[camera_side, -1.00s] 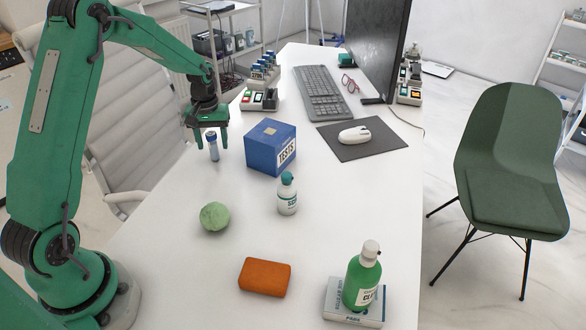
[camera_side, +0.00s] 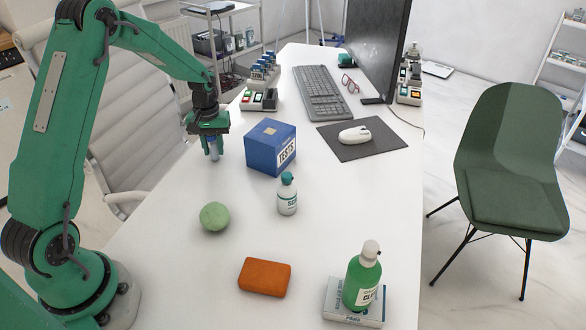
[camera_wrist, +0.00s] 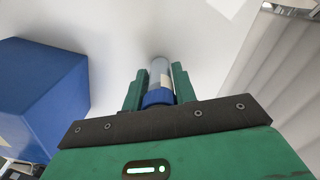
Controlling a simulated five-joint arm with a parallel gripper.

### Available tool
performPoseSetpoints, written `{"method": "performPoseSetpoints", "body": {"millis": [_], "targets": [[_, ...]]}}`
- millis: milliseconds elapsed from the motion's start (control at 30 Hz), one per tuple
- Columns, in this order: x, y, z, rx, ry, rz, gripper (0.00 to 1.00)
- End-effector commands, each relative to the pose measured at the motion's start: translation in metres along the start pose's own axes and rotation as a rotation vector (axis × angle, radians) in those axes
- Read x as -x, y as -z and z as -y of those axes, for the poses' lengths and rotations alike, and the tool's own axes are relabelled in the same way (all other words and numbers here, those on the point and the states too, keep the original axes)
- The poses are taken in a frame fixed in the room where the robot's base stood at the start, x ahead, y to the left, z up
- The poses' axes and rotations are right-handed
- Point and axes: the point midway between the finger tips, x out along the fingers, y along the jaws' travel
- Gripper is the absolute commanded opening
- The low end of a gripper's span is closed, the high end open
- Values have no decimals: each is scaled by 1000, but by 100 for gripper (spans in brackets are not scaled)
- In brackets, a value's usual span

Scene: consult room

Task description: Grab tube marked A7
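A tube (camera_side: 213,150) with a blue cap stands upright on the white desk, left of the blue box. Its label cannot be read in either view. My gripper (camera_side: 211,146) is over the tube from above, with one finger on each side. In the wrist view, the tube (camera_wrist: 160,75) lies between the two green fingers of my gripper (camera_wrist: 159,80), its blue cap nearest the palm. The fingers look closed against it, with no clear gap. The palm hides part of the cap in the side view.
A blue box (camera_side: 270,148) stands close right of the tube; it fills the left of the wrist view (camera_wrist: 45,85). A white bottle (camera_side: 287,195), a green ball (camera_side: 214,217) and an orange block (camera_side: 265,277) lie nearer.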

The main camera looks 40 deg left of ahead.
Motion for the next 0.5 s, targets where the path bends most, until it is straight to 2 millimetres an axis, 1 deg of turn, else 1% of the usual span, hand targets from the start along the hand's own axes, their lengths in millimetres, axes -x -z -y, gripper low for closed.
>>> {"method": "performPoseSetpoints", "body": {"millis": [333,500], "targets": [[2,0,0,0,0,-1,5],[10,0,0,0,0,-1,5]]}}
